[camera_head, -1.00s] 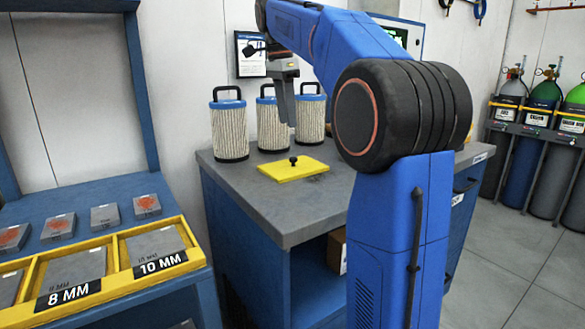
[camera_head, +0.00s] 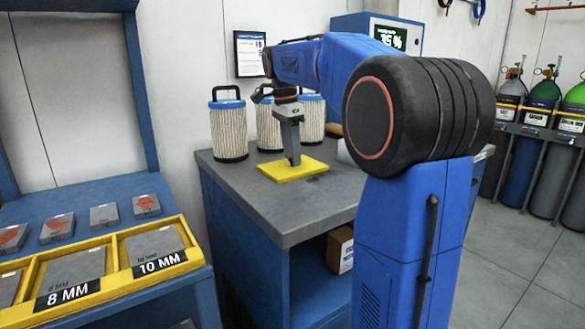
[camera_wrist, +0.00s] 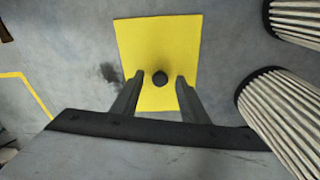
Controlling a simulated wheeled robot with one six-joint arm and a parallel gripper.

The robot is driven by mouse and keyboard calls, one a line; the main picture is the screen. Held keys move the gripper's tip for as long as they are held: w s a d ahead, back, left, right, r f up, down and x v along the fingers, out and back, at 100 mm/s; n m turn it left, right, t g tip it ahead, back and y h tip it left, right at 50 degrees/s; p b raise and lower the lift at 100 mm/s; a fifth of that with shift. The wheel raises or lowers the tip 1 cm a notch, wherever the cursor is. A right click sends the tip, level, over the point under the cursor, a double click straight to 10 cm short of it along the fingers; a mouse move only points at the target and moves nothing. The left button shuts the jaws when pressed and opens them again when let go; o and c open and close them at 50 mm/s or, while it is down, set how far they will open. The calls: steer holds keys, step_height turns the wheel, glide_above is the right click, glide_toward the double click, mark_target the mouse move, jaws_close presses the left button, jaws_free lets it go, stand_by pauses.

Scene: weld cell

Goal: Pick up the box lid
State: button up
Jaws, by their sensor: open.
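The box lid (camera_head: 292,168) is a flat yellow plate lying on the grey bench top. In the wrist view the lid (camera_wrist: 160,40) shows a round black knob (camera_wrist: 160,78) near its middle. My gripper (camera_head: 292,160) is over the lid, pointing down, and covers the knob in the head view. In the wrist view my gripper (camera_wrist: 159,80) is open, with one finger on each side of the knob. A gap shows between the knob and each finger. I cannot tell exactly how far down the fingertips reach.
Several pleated filters with black handles stand behind the lid, one filter (camera_head: 228,125) at the left; two also show at the right of the wrist view, one nearest (camera_wrist: 275,105). The grey bench top (camera_head: 270,205) is clear in front of the lid. A blue-framed plate rack (camera_head: 100,275) stands at left.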

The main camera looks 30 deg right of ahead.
steer(key=shift+f, duration=0.15)
jaws_close()
